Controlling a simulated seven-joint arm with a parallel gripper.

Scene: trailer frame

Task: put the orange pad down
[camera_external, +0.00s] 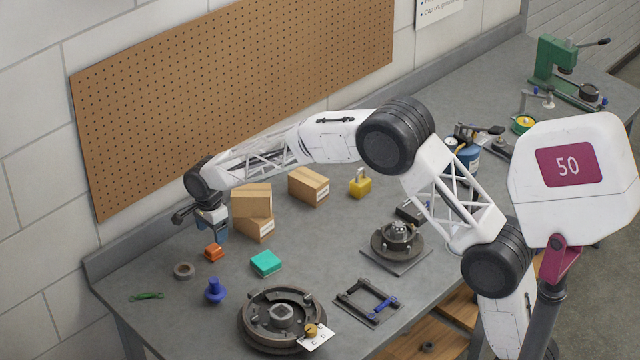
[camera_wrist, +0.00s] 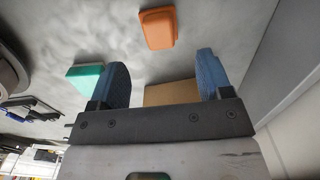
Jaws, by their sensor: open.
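The orange pad (camera_external: 214,253) is a small block on the grey workbench, left of the teal block. In the wrist view the orange pad (camera_wrist: 158,28) lies on the bench surface, beyond the fingertips and roughly centred between them. My gripper (camera_external: 214,232) is above the bench, just behind the pad in the external view. In the wrist view my gripper (camera_wrist: 162,70) has its two blue fingers spread wide. Nothing is held between them, and the pad is apart from both.
A teal block (camera_external: 265,263), a grey ring (camera_external: 183,271) and a blue knobbed piece (camera_external: 215,290) are near the pad. Stacked cardboard boxes (camera_external: 252,201) stand close beside my gripper. A large round fixture (camera_external: 282,318) sits at the front. Bare bench lies around the pad.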

